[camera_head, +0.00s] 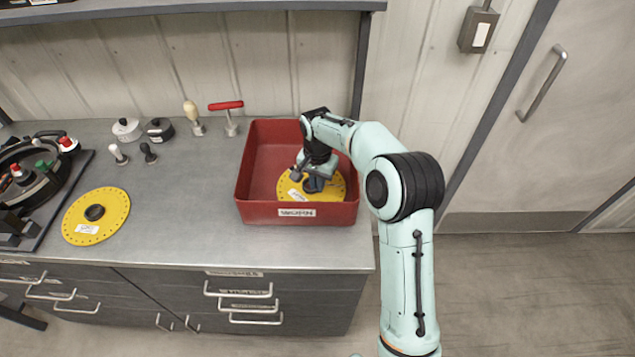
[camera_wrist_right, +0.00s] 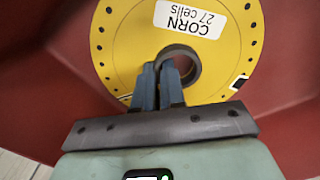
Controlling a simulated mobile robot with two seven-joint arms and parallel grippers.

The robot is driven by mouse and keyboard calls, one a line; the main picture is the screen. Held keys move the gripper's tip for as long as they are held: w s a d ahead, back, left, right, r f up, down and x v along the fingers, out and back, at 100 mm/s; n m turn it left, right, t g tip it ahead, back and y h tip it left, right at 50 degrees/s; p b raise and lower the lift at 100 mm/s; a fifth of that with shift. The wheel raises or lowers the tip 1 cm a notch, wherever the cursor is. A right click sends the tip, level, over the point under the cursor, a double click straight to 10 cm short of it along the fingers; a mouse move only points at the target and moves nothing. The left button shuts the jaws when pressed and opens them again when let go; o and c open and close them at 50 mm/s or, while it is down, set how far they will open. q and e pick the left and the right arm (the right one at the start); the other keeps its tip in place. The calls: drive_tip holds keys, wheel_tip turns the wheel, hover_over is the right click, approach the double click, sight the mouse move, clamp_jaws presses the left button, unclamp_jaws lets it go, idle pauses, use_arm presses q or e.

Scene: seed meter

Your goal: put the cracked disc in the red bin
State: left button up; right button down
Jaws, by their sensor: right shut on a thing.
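A yellow disc (camera_head: 336,187) with a ring of small holes is inside the red bin (camera_head: 354,212). My right gripper (camera_head: 313,184) reaches down into the bin and is shut on the disc at its dark central hub. In the right wrist view the fingers (camera_wrist_right: 171,75) are at the hub ring, and the disc (camera_wrist_right: 116,52) carries a label reading "CORN 27 cells". A small black-and-white mark shows near its edge; I cannot tell whether it is a crack. Whether the disc touches the bin floor is unclear. My left gripper is not in view.
Another yellow disc (camera_head: 112,207) lies on the grey bench (camera_head: 190,220). A dark round machine (camera_head: 30,175) stands at the left. Two knobbed weights, small pegs and a red-handled tool (camera_head: 230,115) are at the back. The bench between disc and bin is clear.

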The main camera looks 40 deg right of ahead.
drive_tip(key=c, duration=1.6)
unclamp_jaws()
drive_tip(key=shift+f, duration=0.15)
drive_tip(key=o, duration=0.4)
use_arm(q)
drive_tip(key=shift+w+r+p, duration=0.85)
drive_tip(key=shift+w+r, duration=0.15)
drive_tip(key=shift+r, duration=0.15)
use_arm(e)
wheel_tip(320, 180, up, 12)
drive_tip(key=shift+r, duration=0.25)
